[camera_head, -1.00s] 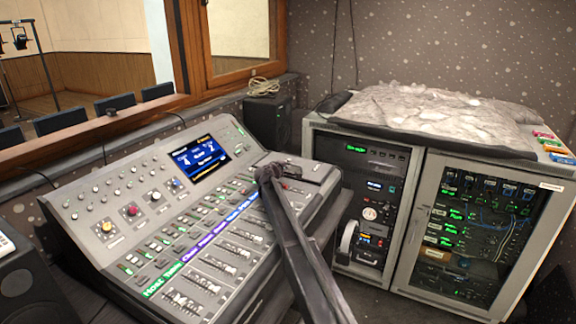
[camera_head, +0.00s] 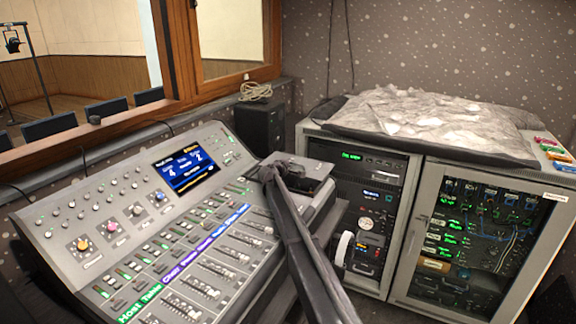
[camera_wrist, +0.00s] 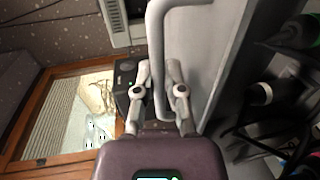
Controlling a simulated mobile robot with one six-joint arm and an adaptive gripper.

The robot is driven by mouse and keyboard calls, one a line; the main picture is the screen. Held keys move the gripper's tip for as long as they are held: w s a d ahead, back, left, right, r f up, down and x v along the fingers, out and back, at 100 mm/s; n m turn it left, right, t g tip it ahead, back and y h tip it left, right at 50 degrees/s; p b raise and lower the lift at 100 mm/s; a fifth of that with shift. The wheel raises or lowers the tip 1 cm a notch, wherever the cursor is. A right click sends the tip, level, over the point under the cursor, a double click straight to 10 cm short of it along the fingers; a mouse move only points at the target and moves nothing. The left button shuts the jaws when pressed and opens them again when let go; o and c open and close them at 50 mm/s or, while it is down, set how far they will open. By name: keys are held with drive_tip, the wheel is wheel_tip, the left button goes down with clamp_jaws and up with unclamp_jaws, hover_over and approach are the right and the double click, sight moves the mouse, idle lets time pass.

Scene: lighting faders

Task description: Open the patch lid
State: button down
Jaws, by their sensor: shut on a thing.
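The patch lid (camera_head: 300,165) is the grey panel at the upper right of the mixing console (camera_head: 130,225). It appears raised at a slight tilt, with a dark gap under its right side. My gripper (camera_head: 268,172) is at the lid's left side, partly hidden by my arm. In the wrist view, a grey U-shaped handle (camera_wrist: 157,40) stands out from a flat grey panel (camera_wrist: 228,60). The handle passes between the fingers of my gripper (camera_wrist: 158,78), which are shut on it. The far end of the lid and its hinge are not clear.
A console screen (camera_head: 186,168) is lit left of the lid. A dark speaker (camera_head: 260,128) stands behind it. A grey equipment rack (camera_head: 400,200) is close on the right, with a crumpled grey cover (camera_head: 430,120) on top. A wooden window frame (camera_head: 185,95) is behind.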

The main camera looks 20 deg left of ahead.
sight(296, 158)
drive_tip(key=x, duration=0.3)
drive_tip(key=r+x, duration=0.1)
drive_tip(key=shift+w+f, duration=0.15)
drive_tip(key=shift+w, duration=0.25)
drive_tip(key=c, duration=1)
unclamp_jaws()
drive_tip(key=shift+s+d, duration=0.1)
